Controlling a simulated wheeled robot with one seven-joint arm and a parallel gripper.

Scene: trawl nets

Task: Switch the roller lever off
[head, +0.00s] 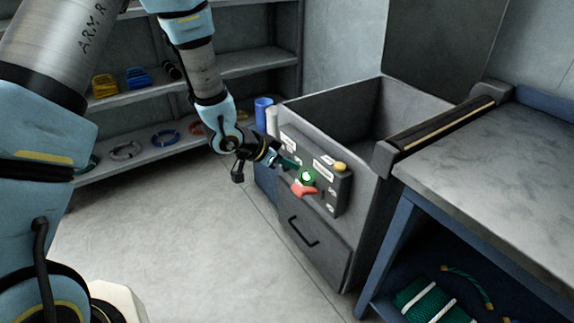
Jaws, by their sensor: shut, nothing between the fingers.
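A dark control panel (338,199) is on the front of a grey open-topped bin (362,232). It has white labels too small to read. A red lever-like handle (303,189) sticks out at its lower left; I cannot tell for sure that it is the roller lever. A lit green button or lamp (306,177) is just above it, and a yellow knob (340,167) is at the upper right. My gripper (293,164) is shut and empty in front of the panel's left part, close above the red handle. I cannot tell whether it touches anything. The gripper partly hides the panel.
A roller (442,124) lies along the bin's right side, beside a grey-topped bench (500,165). Below the panel is a drawer-like front with a black handle (302,232). Shelves (245,62) with coiled ropes stand behind. The floor (190,235) at left is clear.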

